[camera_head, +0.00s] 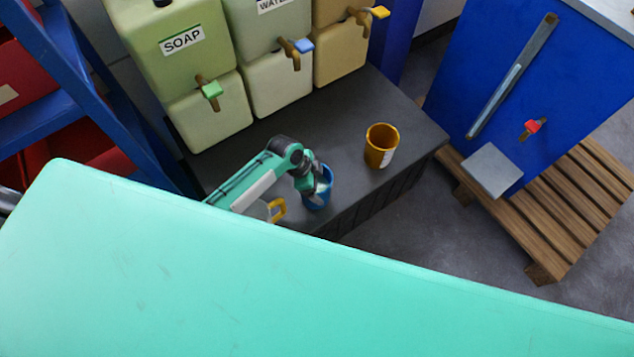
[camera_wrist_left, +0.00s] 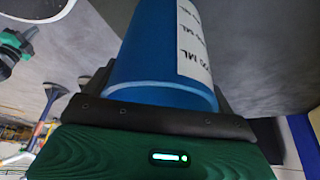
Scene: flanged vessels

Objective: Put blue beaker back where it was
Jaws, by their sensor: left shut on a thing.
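The blue beaker (camera_head: 326,190) is at the front edge of the dark counter (camera_head: 398,122) in the head view, partly hidden by my left gripper (camera_head: 316,186). In the left wrist view the beaker (camera_wrist_left: 150,50) fills the space between the dark fingers of my left gripper (camera_wrist_left: 160,115), with its white volume label showing. The left gripper is shut on it. I cannot tell whether its base touches the counter. My right gripper is not in view.
An orange-yellow beaker (camera_head: 381,146) stands on the counter to the right. A yellow-handled cup (camera_head: 277,210) is partly hidden by my left arm. Tanks with taps, including the soap tank (camera_head: 180,50), line the back. A blue tank (camera_head: 510,60) stands on a wooden pallet (camera_head: 580,200).

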